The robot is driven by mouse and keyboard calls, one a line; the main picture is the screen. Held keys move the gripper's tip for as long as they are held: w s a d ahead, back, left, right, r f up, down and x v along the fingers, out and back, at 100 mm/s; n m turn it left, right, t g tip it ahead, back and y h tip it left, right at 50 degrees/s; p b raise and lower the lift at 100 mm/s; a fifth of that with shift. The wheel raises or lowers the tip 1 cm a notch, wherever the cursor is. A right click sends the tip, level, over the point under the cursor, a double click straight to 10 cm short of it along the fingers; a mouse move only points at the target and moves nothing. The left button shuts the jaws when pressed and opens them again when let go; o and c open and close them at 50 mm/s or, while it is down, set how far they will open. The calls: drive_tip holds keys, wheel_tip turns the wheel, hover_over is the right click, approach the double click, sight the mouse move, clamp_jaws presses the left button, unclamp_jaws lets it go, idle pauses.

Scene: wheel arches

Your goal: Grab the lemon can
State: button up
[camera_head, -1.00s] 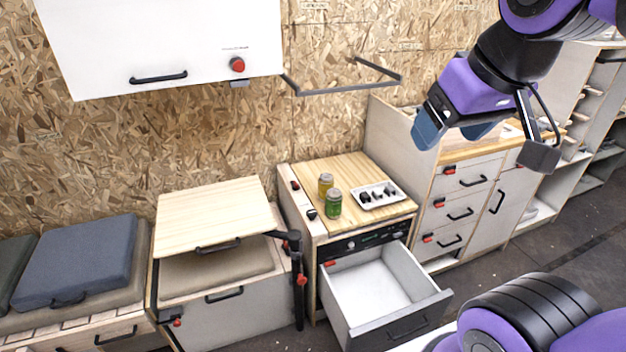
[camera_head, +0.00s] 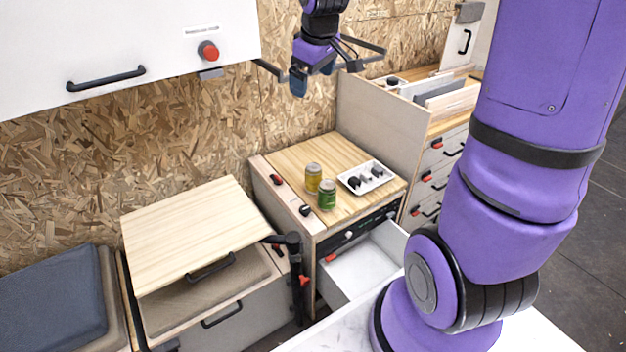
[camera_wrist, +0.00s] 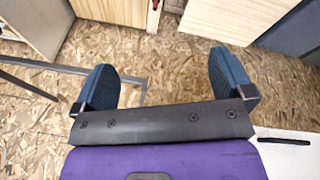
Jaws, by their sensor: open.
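Two cans stand upright close together on the wooden top of the low cabinet in the head view. The yellow can (camera_head: 313,177), likely the lemon one, is behind and left of the green can (camera_head: 327,196). Their labels are too small to read. My gripper (camera_head: 313,84) is open and empty, high above and behind the cabinet top, well apart from both cans. In the wrist view my gripper (camera_wrist: 161,88) shows its two blue finger pads spread wide with nothing between them. Neither can shows in the wrist view.
A white tray (camera_head: 381,182) with dark items lies right of the cans. An open drawer (camera_head: 358,272) juts out below. A raised wooden lid (camera_head: 190,232) is at left. A white wall cabinet (camera_head: 130,40) and a grey wall rail (camera_head: 268,69) are near my gripper's height.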

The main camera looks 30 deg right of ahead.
drive_tip(key=w+d+f+n+y, duration=0.1)
drive_tip(key=w+d+f, duration=0.35)
drive_tip(key=f, duration=0.25)
drive_tip(key=w+d+f+n, duration=0.1)
drive_tip(key=w+d+f, duration=0.2)
drive_tip(key=w+f, duration=0.4)
drive_tip(key=n+y, duration=0.1)
drive_tip(key=y, duration=0.2)
approach(314, 167)
drive_tip(key=f, duration=0.2)
drive_tip(key=shift+h, duration=0.3)
drive_tip(key=x, duration=1)
drive_tip(key=shift+w+a, duration=0.25)
drive_tip(key=shift+a, duration=0.1)
drive_tip(key=shift+r, duration=0.1)
drive_tip(key=c, duration=1.3)
drive_tip(key=shift+r, duration=0.1)
